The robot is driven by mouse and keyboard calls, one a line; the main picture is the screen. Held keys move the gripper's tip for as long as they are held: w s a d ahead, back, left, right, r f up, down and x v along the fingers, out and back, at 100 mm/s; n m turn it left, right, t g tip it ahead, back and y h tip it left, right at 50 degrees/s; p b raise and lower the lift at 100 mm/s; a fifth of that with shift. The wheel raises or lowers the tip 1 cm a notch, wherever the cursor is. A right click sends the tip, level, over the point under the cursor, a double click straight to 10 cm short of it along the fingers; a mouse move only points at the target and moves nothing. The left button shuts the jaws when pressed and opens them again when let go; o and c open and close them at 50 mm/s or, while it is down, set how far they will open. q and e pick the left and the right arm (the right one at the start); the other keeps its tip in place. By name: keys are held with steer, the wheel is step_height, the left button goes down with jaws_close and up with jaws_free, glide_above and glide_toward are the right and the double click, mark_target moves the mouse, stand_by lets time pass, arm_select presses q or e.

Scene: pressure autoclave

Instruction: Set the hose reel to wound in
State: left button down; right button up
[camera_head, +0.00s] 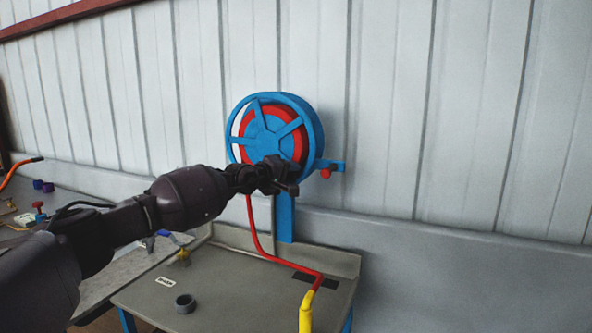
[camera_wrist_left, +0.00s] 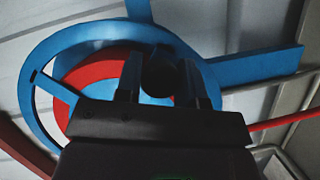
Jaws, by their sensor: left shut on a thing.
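The hose reel (camera_head: 265,132) is a blue spoked wheel with a red hose coil behind it, mounted on a blue post in front of the wall. My left gripper (camera_head: 283,178) is at the lower right of the wheel's face. In the left wrist view the gripper (camera_wrist_left: 160,90) is shut on a dark, round-ended handle (camera_wrist_left: 160,75), with the blue rim (camera_wrist_left: 75,48) behind it. The red hose (camera_head: 252,222) hangs from the reel and runs across the bench to a yellow nozzle (camera_head: 306,312) at the front. My right gripper is not in view.
A blue bracket with a red knob (camera_head: 325,174) sticks out right of the reel. Purple pieces (camera_head: 43,186) lie on the surface at left. The wall on the right is bare.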

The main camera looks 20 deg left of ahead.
arm_select(q)
steer(key=a+f+m+g+y+b, duration=0.1)
steer(key=a+f+m+y+b, duration=0.2)
steer(key=a+m, duration=0.3)
steer(key=shift+w+a+f+b, duration=0.15)
steer(key=shift+a+f+b, duration=0.4)
steer(key=shift+f, duration=0.25)
steer(key=shift+m, duration=0.3)
steer(key=shift+a, duration=0.1)
steer(key=c, duration=0.7)
jaws_free()
steer(key=shift+c, duration=0.2)
steer(key=shift+r, duration=0.1)
steer(key=shift+r, duration=0.1)
